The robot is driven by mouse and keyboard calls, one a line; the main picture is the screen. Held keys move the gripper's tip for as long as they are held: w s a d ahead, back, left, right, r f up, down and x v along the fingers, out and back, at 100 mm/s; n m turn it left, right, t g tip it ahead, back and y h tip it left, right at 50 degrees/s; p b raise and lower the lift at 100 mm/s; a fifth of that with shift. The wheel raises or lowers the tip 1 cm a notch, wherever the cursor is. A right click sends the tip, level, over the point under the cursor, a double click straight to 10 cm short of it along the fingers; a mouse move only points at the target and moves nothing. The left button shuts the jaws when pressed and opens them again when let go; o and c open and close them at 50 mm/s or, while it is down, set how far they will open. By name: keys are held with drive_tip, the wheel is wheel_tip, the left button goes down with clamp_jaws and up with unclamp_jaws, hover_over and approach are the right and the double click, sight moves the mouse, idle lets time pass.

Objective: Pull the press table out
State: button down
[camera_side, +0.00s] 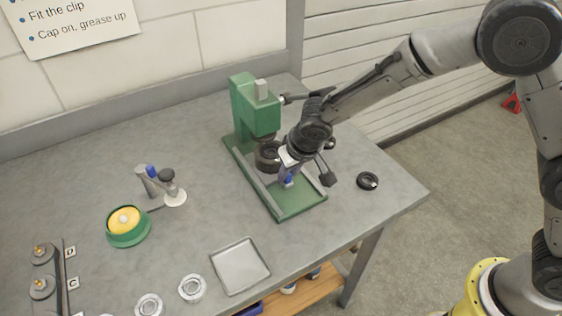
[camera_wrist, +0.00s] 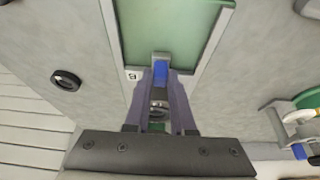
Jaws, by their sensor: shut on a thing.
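The green press (camera_side: 252,110) stands on the bench on a long green base with grey side rails (camera_side: 300,210). My gripper (camera_side: 288,178) is low over the front part of the base, in front of the press column. In the wrist view my gripper (camera_wrist: 160,82) is shut on a small blue handle (camera_wrist: 160,71) with a grey end, between the rails. The handle also shows in the side view (camera_side: 289,182). A dark round part (camera_side: 267,157) sits under the press head. The press table itself is mostly hidden by my wrist and fingers, and I cannot tell how far out it is.
A black ring (camera_side: 368,181) lies to the right of the press. A square grey tray (camera_side: 240,265) lies in front. A green pot with yellow grease (camera_side: 126,222) is at the left. The press lever (camera_side: 305,97) reaches toward my arm. Bare bench lies before the base.

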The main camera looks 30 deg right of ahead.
drive_tip(key=s, duration=0.9)
drive_tip(key=c, duration=0.8)
unclamp_jaws()
drive_tip(key=shift+o, duration=0.2)
drive_tip(key=v, duration=1.4)
drive_tip(key=shift+f, duration=0.1)
